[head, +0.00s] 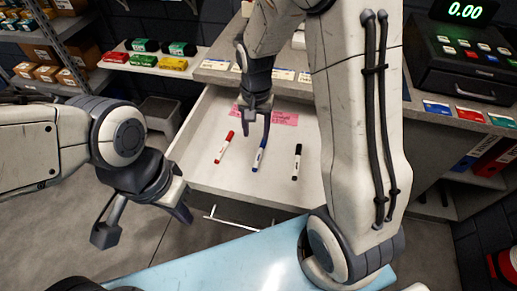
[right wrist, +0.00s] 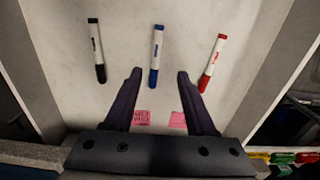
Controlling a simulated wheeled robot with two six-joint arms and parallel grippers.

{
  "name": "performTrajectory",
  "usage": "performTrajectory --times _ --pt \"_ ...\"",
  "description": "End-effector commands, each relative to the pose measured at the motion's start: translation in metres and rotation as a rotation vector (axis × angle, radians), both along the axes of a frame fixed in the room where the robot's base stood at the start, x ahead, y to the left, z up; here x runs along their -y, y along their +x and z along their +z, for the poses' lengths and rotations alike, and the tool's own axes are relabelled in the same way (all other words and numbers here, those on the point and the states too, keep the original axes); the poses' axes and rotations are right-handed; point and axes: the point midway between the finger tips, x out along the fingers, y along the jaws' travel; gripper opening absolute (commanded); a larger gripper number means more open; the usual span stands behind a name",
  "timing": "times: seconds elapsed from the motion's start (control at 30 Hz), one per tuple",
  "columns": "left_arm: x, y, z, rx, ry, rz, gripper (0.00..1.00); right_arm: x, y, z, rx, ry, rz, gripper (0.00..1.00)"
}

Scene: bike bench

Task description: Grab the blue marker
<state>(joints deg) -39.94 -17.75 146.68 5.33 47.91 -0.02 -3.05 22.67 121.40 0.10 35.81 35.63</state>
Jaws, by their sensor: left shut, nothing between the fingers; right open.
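The blue marker (head: 260,156) lies in an open drawer (head: 205,150), between a red marker (head: 224,148) and a black marker (head: 297,162). My right gripper (head: 256,108) is open and empty above the drawer, near the far end of the blue marker. In the right wrist view, the blue marker (right wrist: 156,55) lines up with the gap between my right gripper's fingertips (right wrist: 159,74), with its blue end close to the gap. The height between fingertips and marker is hard to tell. My left gripper (head: 142,222) is shut and empty, left of the drawer front.
A pink note (head: 282,118) lies at the back of the drawer. The right wrist view shows the red marker (right wrist: 212,62) and black marker (right wrist: 96,50) on either side. A cash register (head: 465,60) stands on the counter at right, and a pale blue surface (head: 225,262) is in front.

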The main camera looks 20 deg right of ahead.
Motion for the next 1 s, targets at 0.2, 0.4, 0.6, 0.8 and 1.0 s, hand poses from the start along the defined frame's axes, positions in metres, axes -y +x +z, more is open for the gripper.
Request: performTrajectory --times 0.2,0.4,0.6,0.8,1.0 --pt "0.000 0.000 -0.002 0.000 0.000 0.000 0.00 0.009 0.003 -0.035 -0.008 -0.002 -0.045 0.56" --pt "0.000 0.000 -0.003 0.000 0.000 0.000 0.00 0.009 0.003 -0.057 -0.005 -0.002 -0.043 0.56" --pt "0.000 0.000 -0.001 0.000 0.000 0.000 0.00 0.009 -0.001 -0.076 -0.008 -0.002 -0.042 0.56" --pt "0.000 0.000 -0.001 0.000 0.000 0.000 0.00 0.008 -0.002 -0.105 -0.006 -0.002 -0.042 0.56" --pt "0.000 0.000 -0.001 0.000 0.000 0.000 0.00 0.008 -0.001 -0.110 -0.001 -0.002 -0.041 0.56"
